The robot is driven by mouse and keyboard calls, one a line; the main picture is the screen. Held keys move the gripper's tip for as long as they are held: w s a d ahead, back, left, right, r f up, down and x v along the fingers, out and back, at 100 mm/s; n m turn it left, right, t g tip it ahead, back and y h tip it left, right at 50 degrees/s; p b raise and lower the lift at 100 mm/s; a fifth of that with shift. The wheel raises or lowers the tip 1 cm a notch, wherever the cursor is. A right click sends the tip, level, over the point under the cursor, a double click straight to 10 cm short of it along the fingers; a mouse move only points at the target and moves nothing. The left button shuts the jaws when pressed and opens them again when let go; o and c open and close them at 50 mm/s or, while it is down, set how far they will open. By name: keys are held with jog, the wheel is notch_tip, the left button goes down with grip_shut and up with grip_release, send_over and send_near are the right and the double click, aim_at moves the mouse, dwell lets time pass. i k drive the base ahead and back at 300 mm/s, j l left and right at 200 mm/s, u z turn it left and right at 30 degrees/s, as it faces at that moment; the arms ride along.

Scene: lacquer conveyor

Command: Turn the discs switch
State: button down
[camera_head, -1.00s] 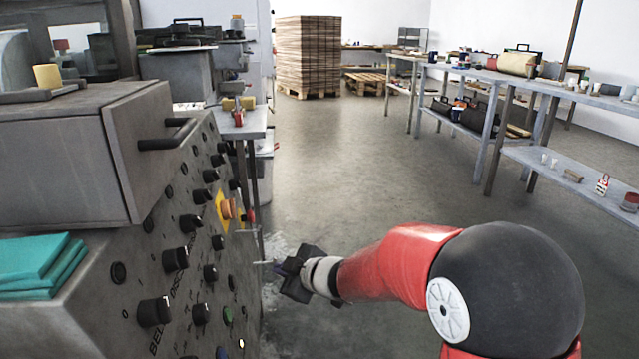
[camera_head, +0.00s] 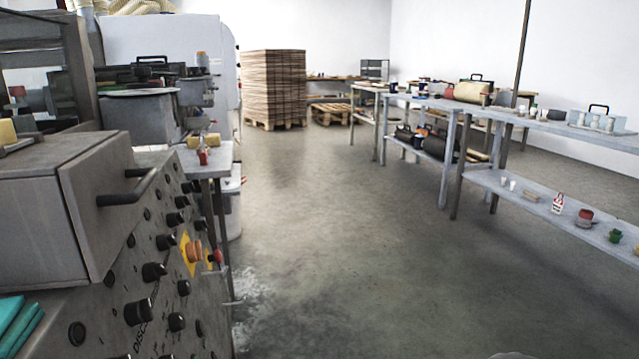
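The control panel (camera_head: 112,283) is the sloped dark grey face at the lower left, with rows of black knobs. Lettering that reads "DISC" runs at the bottom of the panel, its end cut off or hard to read. The black knob (camera_head: 138,312) just above that lettering appears to be the discs switch. The setting of this knob is too small to tell. My gripper is not in view. Only a small dark rounded edge, probably of my arm, shows at the bottom right.
An orange button (camera_head: 193,251) on a yellow plate sits on the panel. A cabinet with a bar handle (camera_head: 128,190) juts out above it. A small side table (camera_head: 212,160) stands beyond. Long shelves (camera_head: 480,185) line the right. The floor between is clear.

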aim_at(134, 314)
jog(key=u, duration=1.4)
